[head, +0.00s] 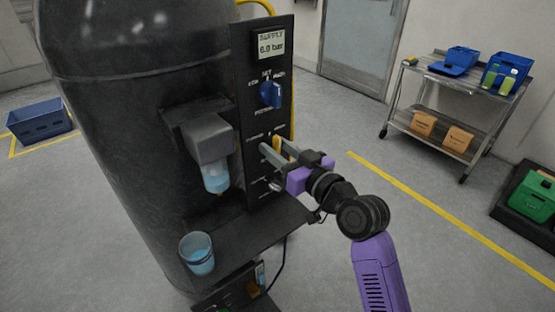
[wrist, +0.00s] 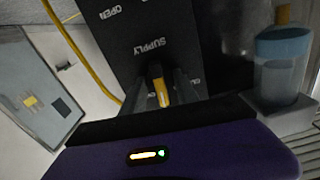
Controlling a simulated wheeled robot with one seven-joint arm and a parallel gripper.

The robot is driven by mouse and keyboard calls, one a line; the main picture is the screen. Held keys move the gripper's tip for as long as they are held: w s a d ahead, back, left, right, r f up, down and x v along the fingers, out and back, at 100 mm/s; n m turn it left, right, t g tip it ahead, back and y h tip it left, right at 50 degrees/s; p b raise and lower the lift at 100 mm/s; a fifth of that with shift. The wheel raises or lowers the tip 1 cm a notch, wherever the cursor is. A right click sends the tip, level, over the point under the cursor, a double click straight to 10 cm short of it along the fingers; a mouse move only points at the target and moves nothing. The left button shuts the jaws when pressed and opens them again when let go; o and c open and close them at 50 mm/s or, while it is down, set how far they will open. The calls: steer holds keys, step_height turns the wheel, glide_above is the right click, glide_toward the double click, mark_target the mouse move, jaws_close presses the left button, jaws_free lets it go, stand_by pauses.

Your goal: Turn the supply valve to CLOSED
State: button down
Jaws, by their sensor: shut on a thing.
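The supply valve's yellow lever (head: 276,143) sits on the black control panel (head: 284,75) of the filler. It also shows in the wrist view (wrist: 160,90), below the upside-down SUPPLY label. My gripper (head: 272,150) reaches in from the right, its two fingers on either side of the lever, shut on it. In the wrist view an OPEN label shows near the top of the panel; other lettering by the lever is too small or hidden to read. The fingers partly hide the lever.
Above the lever are a blue knob (head: 270,94) and a display (head: 270,43) reading SUPPLY 6.0 bar. To the left are the nozzle housing (head: 207,137) and a cup of blue liquid (head: 197,253) on the ledge. A cart (head: 440,95) stands back right; floor between is clear.

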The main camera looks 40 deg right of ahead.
steer(key=n+b, duration=0.4)
steer(key=n, duration=0.1)
steer(key=shift+f+n+b, duration=0.2)
steer(key=shift+n+b, duration=0.1)
steer(key=shift+r+n+b, duration=0.1)
steer(key=shift+n+b, duration=1.3)
steer(key=shift+n, duration=0.8)
steer(key=c, duration=0.9)
jaws_free()
steer(key=shift+r, duration=0.1)
steer(key=shift+s, duration=3.95)
